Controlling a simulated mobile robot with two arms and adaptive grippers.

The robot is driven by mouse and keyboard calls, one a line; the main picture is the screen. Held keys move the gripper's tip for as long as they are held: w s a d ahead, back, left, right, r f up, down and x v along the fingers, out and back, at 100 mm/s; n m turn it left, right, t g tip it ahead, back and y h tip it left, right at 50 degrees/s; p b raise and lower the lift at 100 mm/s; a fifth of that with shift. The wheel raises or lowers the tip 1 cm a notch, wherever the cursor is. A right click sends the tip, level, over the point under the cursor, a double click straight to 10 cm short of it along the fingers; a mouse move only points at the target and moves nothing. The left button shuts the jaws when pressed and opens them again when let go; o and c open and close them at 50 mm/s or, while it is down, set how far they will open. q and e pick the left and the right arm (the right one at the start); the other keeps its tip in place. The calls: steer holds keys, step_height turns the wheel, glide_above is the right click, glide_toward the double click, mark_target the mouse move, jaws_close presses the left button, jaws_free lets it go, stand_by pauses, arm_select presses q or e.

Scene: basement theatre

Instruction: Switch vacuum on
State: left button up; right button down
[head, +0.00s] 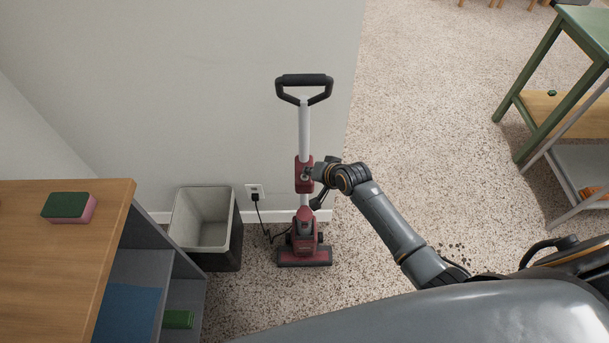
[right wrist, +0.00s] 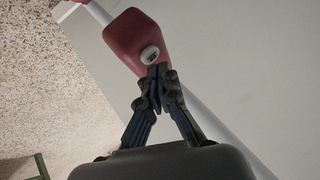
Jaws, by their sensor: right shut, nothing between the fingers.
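An upright red vacuum (head: 304,232) with a white pole and black handle stands against the wall in the head view. A red housing sits midway up its pole. In the right wrist view the red housing (right wrist: 134,38) carries a round pale button (right wrist: 150,54). My right gripper (head: 309,175) is at this housing in the head view. In the right wrist view my right gripper (right wrist: 157,72) is shut and empty, its tips right at the lower edge of the button; I cannot tell if they touch it. My left gripper is not in view.
A wall outlet (head: 255,190) with a black plug and cord is left of the vacuum. A grey bin (head: 180,222) stands beside it. A wooden-topped shelf (head: 50,260) holds a sponge (head: 70,207). A green table (head: 536,122) is at right; speckled floor lies between.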

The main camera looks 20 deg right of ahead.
steer(key=shift+f, duration=0.4)
stand_by(0.4)
steer(key=shift+r+p, duration=0.45)
steer(key=shift+p, duration=0.15)
steer(key=shift+r, duration=0.1)
step_height(320, 180, up, 6)
steer(key=p, duration=0.6)
steer(key=shift+p, duration=0.3)
